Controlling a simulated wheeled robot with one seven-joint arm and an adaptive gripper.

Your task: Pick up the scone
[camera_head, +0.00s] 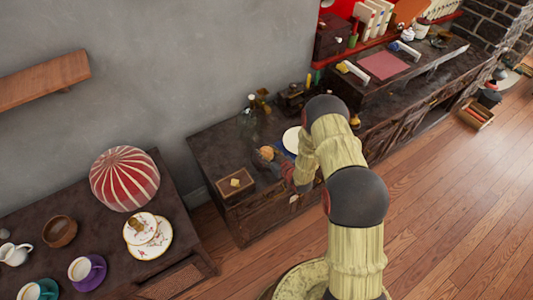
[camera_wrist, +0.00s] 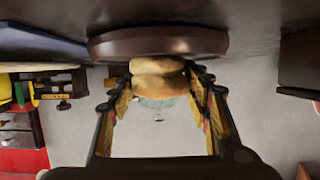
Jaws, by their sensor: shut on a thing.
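The scone (camera_wrist: 158,80), a round golden-brown piece, sits between the two fingers of my gripper (camera_wrist: 160,88) in the wrist view. The fingers press on it from both sides, so my gripper is shut on the scone. A round dark brown board (camera_wrist: 158,43) shows right beside the scone; I cannot tell whether they touch. In the head view the scone (camera_head: 266,153) is a small tan shape at the end of my arm, over the dark counter, and my gripper (camera_head: 268,156) is partly hidden by the arm.
A wooden box (camera_head: 235,187) with a small yellow piece stands left of my gripper. A white plate (camera_head: 291,140) lies right of it, partly behind my arm. Bottles (camera_head: 250,116) stand at the wall. A table with a striped red-and-white teapot-like dome (camera_head: 124,179) is at left.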

